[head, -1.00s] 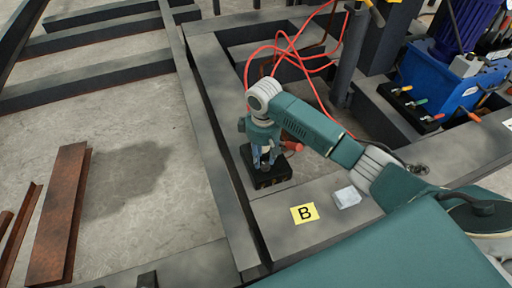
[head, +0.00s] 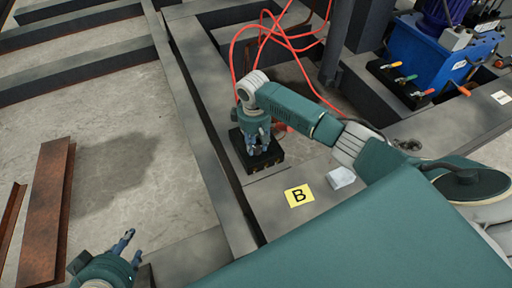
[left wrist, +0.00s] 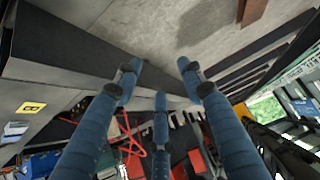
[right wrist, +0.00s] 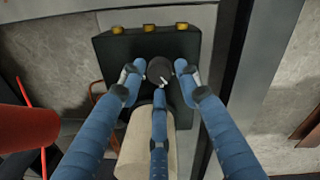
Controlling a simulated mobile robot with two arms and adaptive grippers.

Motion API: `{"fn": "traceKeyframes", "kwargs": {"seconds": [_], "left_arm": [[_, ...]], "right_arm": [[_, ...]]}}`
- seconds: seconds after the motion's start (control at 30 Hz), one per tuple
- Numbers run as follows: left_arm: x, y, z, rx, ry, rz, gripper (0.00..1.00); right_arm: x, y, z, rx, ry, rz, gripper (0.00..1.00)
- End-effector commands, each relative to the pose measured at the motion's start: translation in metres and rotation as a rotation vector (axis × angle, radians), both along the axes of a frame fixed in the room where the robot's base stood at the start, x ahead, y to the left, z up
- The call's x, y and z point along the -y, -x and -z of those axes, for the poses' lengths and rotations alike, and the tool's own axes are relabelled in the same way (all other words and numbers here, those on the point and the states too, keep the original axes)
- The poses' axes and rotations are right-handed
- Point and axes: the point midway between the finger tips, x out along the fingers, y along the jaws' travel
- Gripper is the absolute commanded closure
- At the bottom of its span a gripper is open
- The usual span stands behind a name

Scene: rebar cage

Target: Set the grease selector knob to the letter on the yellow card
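The yellow card (head: 299,195) on the grey beam reads a black B; it also shows in the left wrist view (left wrist: 32,107). The black selector box (head: 246,160) sits on the beam left of the card. In the right wrist view the box (right wrist: 120,47) carries a dark round knob (right wrist: 158,69) with a small white mark toward its lower edge. My right gripper (right wrist: 159,77) is open, its three fingers spread around the knob with small gaps seeming to show. No letters around the knob are readable. My left gripper (head: 130,250) is open and empty, low at the left.
A pale block (head: 341,177) lies right of the card. Red hoses (head: 285,38) run behind the box. A blue pump unit (head: 430,60) with coloured levers stands back right. A red cylinder (right wrist: 25,128) and a beige cylinder (right wrist: 145,145) are close to my right fingers.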

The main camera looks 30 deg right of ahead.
Motion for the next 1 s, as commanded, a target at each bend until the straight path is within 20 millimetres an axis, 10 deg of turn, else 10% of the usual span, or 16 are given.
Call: {"fn": "traceKeyframes", "kwargs": {"seconds": [0.57,0.73,1.0], "left_arm": [[0.008,-0.024,-0.018,0.118,0.026,0.008,0.6],[0.008,-0.024,-0.018,0.118,0.026,0.008,0.6],[0.006,-0.016,-0.013,0.074,0.016,0.005,0.6]], "right_arm": [[0.0,0.0,0.013,0.001,0.0,-0.001,0.67],[0.0,0.0,0.012,0.002,-0.001,-0.001,0.98],[0.0,-0.001,0.011,0.003,-0.001,0.011,1.0]]}}
